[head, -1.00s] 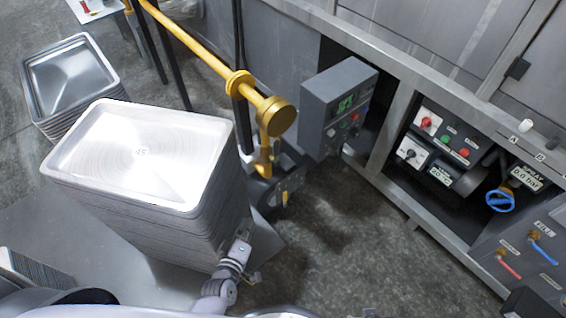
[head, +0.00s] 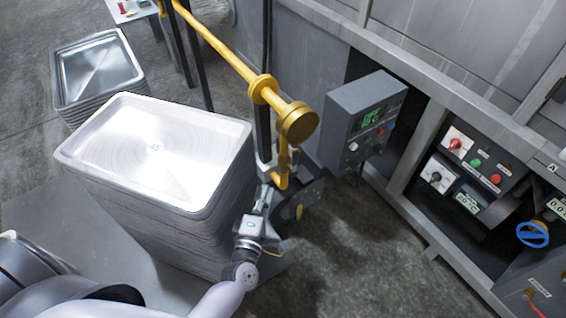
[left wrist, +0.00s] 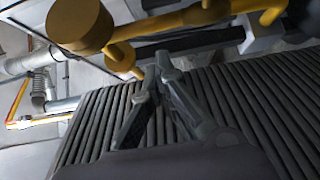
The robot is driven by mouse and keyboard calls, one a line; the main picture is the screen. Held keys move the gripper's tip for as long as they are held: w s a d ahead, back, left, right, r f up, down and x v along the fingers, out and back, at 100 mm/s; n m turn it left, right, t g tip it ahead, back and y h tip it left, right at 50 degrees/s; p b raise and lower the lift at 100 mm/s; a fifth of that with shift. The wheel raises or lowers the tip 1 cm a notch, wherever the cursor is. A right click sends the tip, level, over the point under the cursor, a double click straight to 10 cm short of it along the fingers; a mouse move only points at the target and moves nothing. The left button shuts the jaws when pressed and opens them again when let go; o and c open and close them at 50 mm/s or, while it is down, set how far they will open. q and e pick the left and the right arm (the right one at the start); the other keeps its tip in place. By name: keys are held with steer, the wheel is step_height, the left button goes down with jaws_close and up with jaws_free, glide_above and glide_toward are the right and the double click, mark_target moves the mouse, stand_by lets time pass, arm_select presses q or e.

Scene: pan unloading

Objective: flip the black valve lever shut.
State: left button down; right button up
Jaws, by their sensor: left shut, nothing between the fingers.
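A yellow pipe (head: 222,52) with a round end cap (head: 297,122) runs down beside the tray stack. It shows large at the top of the left wrist view (left wrist: 80,24). A dark bar (left wrist: 200,41) lies just under the pipe in that view; it may be the black valve lever, but I cannot tell for sure. In the head view I cannot make the lever out. My left gripper (head: 265,192) is shut and empty, close to the pipe's lower end and the stack's near right corner. Its fingertips (left wrist: 161,76) appear just below the dark bar. My right gripper is not in view.
A tall stack of metal trays (head: 150,148) stands right beside my left arm. A second stack (head: 97,70) is behind it. A grey control box (head: 366,113) and a switch panel (head: 468,160) are at the right.

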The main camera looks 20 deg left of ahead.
mark_target(295, 164)
arm_select(q)
steer(key=w+d+b, duration=0.1)
steer(key=w, duration=1)
steer(key=shift+w+d, duration=0.2)
steer(key=shift+w, duration=0.15)
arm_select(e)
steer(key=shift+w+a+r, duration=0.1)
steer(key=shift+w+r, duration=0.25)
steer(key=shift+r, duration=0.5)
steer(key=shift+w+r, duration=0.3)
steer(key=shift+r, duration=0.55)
